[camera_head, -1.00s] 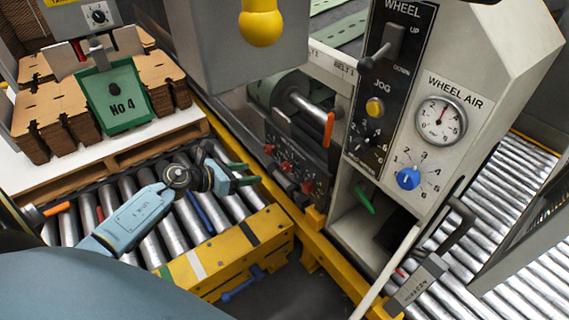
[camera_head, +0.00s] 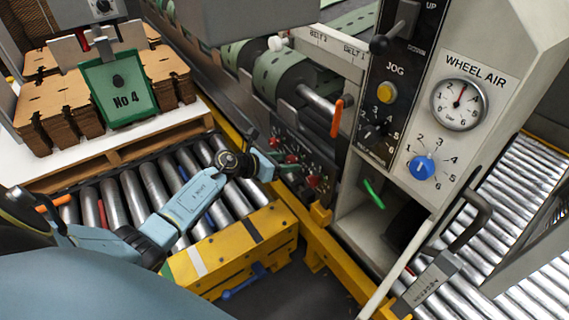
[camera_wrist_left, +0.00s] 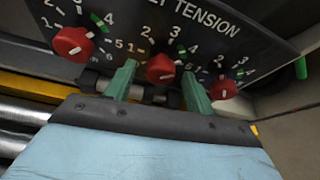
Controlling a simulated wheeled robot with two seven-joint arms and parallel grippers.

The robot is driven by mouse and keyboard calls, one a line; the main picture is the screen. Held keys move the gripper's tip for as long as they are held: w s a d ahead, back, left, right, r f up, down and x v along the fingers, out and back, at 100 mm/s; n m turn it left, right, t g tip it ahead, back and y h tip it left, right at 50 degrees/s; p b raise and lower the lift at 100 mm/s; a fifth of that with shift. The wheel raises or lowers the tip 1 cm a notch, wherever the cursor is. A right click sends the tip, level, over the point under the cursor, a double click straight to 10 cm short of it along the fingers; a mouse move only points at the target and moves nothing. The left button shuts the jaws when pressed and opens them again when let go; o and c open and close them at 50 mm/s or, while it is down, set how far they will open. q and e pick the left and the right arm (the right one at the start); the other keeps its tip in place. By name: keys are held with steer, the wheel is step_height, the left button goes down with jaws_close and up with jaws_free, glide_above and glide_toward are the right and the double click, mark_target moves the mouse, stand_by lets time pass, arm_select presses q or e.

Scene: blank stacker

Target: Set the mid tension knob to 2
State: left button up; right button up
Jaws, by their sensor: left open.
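The tension panel (camera_wrist_left: 225,28) is dark with white numbers and carries three red knobs. The mid knob (camera_wrist_left: 160,68) is centred in the left wrist view, between the left knob (camera_wrist_left: 73,44) and the right knob (camera_wrist_left: 223,89). I cannot read its pointer. My left gripper (camera_wrist_left: 160,75) is open, with one green fingertip on each side of the mid knob; I cannot tell whether they touch it. In the head view the left gripper (camera_head: 284,166) reaches the panel beside the red mid knob (camera_head: 291,158). My right gripper does not show.
An orange-handled lever (camera_head: 337,118) sticks out above the panel. A grey control cabinet (camera_head: 440,150) with a blue knob (camera_head: 423,168) stands to the right. A yellow beam (camera_head: 235,250) and a roller conveyor (camera_head: 130,195) lie below my left arm. Cardboard stacks (camera_head: 60,110) are behind.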

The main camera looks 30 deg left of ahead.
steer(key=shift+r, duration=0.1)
arm_select(q)
steer(key=c, duration=1)
steer(key=shift+o, duration=0.2)
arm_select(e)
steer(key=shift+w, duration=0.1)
